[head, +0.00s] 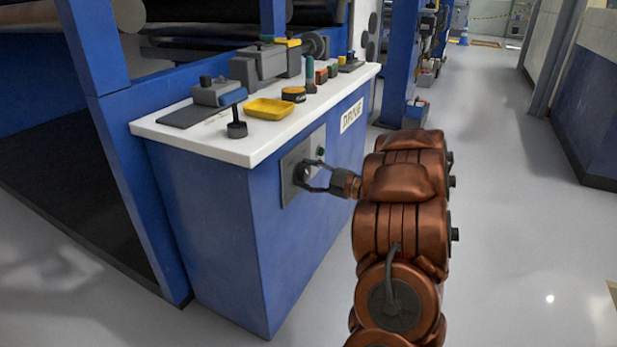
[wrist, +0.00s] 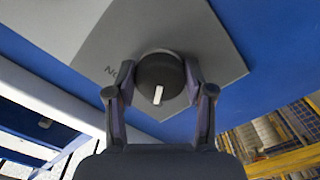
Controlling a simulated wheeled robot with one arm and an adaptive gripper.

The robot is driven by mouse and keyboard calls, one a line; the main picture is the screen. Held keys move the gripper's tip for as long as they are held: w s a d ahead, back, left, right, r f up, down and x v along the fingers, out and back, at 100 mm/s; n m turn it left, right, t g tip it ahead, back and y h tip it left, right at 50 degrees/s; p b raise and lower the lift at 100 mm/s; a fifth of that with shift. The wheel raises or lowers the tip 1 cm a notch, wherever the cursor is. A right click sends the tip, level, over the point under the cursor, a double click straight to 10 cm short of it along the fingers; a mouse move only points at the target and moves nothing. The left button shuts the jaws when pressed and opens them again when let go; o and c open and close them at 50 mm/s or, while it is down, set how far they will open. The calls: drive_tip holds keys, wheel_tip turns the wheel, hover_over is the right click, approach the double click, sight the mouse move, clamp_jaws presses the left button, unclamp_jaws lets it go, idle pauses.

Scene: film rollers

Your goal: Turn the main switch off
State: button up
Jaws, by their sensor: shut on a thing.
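The main switch is a round black knob (wrist: 160,78) with a white pointer line, on a grey plate (wrist: 205,35) fixed to the blue cabinet. In the wrist view the pointer line points to the bottom of the picture, slightly left. My gripper (wrist: 160,72) is shut on the knob, one finger at each side. In the head view my gripper (head: 305,173) reaches the plate (head: 289,182) from the right; the knob is mostly hidden between its fingers.
The blue cabinet (head: 215,230) has a white top (head: 240,148) carrying a yellow tray (head: 269,109), a black knob-topped post (head: 236,126) and several small devices. A green button (head: 321,152) sits near the switch. Open grey floor (head: 520,220) lies to the right.

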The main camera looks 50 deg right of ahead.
idle(0.3)
drive_tip(key=o, duration=1.2)
drive_tip(key=shift+c, duration=0.2)
drive_tip(key=v, duration=1.2)
drive_tip(key=shift+s, duration=0.1)
